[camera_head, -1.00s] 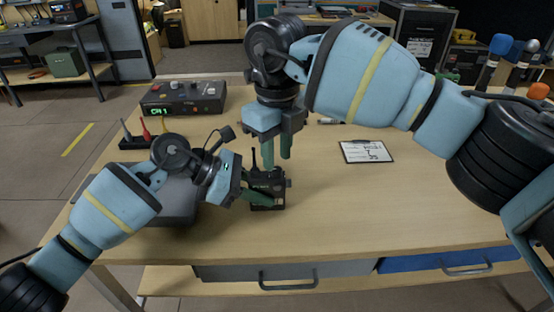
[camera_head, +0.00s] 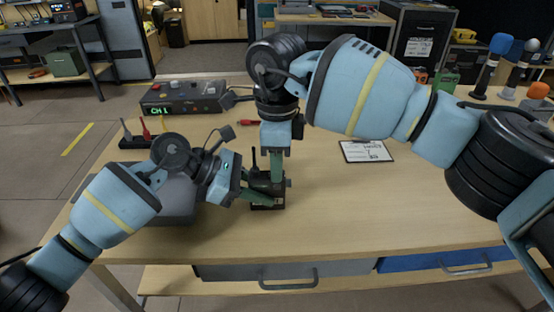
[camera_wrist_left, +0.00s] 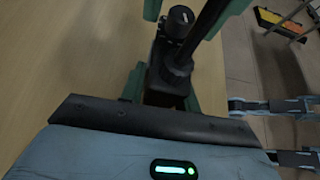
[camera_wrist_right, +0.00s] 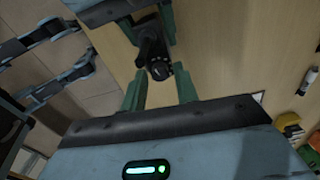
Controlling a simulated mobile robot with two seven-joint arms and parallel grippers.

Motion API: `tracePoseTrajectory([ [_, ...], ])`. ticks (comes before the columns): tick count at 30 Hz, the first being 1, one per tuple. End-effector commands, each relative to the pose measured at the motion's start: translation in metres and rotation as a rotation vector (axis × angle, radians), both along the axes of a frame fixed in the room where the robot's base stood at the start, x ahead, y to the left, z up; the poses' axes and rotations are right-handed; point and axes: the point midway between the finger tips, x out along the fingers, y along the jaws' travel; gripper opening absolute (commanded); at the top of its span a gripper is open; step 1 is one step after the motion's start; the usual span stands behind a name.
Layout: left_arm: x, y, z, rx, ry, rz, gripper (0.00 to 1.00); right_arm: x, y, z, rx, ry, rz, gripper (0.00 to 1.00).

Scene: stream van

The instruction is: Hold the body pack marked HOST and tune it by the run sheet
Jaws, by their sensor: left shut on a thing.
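The black body pack (camera_head: 267,188) stands upright on the table, its antenna pointing up; I cannot read its marking. My left gripper (camera_head: 258,194) is shut on it from the left. The pack shows between the green fingers in the left wrist view (camera_wrist_left: 168,85). My right gripper (camera_head: 276,172) points down over the pack. In the right wrist view, its fingers stand apart on either side of a black knob (camera_wrist_right: 159,69) on the pack's top; contact cannot be told. The run sheet (camera_head: 366,151) is a clipboard to the right, its writing too small to read.
A black receiver (camera_head: 184,97) with a green display reading "CH 1" stands at the back left. A rack with red and black upright pieces (camera_head: 146,130) is in front of it. A grey box (camera_head: 178,200) lies behind my left arm. The table's right front is clear.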

Motion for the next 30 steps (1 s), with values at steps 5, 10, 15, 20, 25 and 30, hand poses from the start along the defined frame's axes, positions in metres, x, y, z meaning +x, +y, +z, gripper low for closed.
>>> tracePoseTrajectory([
  [5,0.0001,0.0001,0.0001,0.000,0.000,0.000,0.02,0.0002,-0.0002,0.0001,0.000,-0.001,0.188,0.30],
  [10,0.0001,0.0001,0.0001,0.000,0.000,0.000,0.02,0.0002,-0.0002,0.0001,0.000,-0.001,0.318,0.30],
  [15,0.0001,0.0001,0.0001,0.000,0.000,0.000,0.02,0.0002,-0.0002,0.0001,0.000,0.000,0.379,0.30],
  [20,0.0001,0.0001,0.0001,0.000,0.000,0.000,0.02,0.0001,-0.0002,0.0001,0.000,0.000,0.388,0.30],
  [25,0.0001,0.0001,0.0001,0.000,0.000,0.000,0.02,0.0001,-0.0002,0.0001,0.000,0.000,0.387,0.25],
  [30,0.0001,0.0001,0.0001,0.000,0.000,0.000,0.02,0.0001,-0.0001,0.0001,0.000,0.000,0.386,0.04],
])
